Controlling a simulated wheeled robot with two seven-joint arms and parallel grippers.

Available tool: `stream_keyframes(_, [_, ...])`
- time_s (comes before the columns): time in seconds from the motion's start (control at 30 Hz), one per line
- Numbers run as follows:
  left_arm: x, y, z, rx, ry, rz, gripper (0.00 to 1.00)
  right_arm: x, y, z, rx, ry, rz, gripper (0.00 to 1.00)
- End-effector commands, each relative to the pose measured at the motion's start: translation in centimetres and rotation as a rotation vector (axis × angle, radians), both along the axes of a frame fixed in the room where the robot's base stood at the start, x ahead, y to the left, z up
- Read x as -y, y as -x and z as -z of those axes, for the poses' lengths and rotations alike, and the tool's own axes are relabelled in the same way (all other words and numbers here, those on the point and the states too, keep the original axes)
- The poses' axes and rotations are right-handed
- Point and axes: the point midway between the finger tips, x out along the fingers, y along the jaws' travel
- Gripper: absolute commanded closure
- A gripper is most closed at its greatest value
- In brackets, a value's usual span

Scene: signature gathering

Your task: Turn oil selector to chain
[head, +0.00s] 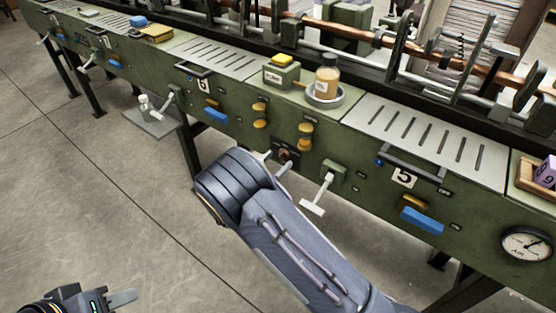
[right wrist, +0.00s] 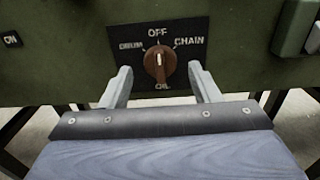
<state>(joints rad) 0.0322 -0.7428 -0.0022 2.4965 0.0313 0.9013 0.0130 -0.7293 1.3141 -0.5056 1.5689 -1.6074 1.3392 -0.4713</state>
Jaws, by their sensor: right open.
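The oil selector (right wrist: 160,66) is a brown rotary knob on a black plate. The plate reads DRUM at left, OFF at top, CHAIN at right and OIL below. The knob's pointer is upright, toward OFF. My right gripper (right wrist: 161,85) is open, with one finger on each side of the knob and a gap between each finger and it. In the head view the selector (head: 285,155) is partly hidden behind my right gripper (head: 274,162). My left gripper (head: 123,298) is at the bottom left, empty and away from the machine; only part of it shows.
A white T-handle (head: 319,194) sticks out of the green panel just right of my right arm. Yellow knobs (head: 305,137) sit above the selector. A bottle (head: 327,80) stands in a dish on top. The floor in front is clear.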

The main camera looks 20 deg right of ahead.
Motion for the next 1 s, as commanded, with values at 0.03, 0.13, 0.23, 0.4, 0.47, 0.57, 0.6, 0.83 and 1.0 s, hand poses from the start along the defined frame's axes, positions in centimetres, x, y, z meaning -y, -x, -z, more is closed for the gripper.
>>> stream_keyframes(0.03, [0.00, 0.00, 0.00, 0.000, 0.000, 0.000, 0.64, 0.43, -0.25, 0.00, 0.000, 0.000, 0.003, 0.44])
stream_keyframes(0.13, [0.00, 0.00, 0.00, 0.000, 0.000, 0.000, 0.64, 0.82, -0.55, -0.01, 0.000, 0.000, 0.002, 0.44])
stream_keyframes(0.23, [-0.01, 0.00, -0.01, 0.000, 0.000, 0.000, 0.64, 0.91, -0.64, -0.02, 0.000, 0.000, 0.001, 0.44])
stream_keyframes(0.4, [-0.01, 0.00, -0.01, 0.000, 0.000, 0.000, 0.64, 0.90, -0.62, -0.02, -0.001, -0.001, 0.001, 0.45])
stream_keyframes(0.47, [-0.01, 0.00, -0.01, 0.000, 0.000, 0.000, 0.64, 0.90, -0.62, -0.02, -0.001, -0.001, 0.001, 0.53])
stream_keyframes(0.57, [-0.01, 0.00, -0.01, 0.000, 0.000, 0.000, 0.64, 0.89, -0.62, -0.02, -0.001, -0.001, 0.002, 0.66])
stream_keyframes(0.6, [-0.01, 0.00, -0.01, 0.000, 0.000, 0.000, 0.64, 0.89, -0.62, -0.01, -0.001, -0.001, 0.002, 0.72])
stream_keyframes(0.83, [-0.01, 0.00, 0.04, 0.000, 0.000, 0.000, 0.64, 0.89, -0.60, 0.01, 0.001, -0.002, 0.002, 0.88])
stream_keyframes(1.0, [0.00, 0.00, 0.48, 0.000, 0.000, 0.000, 0.64, 0.89, -0.60, 0.13, 0.023, -0.019, 0.002, 0.88])
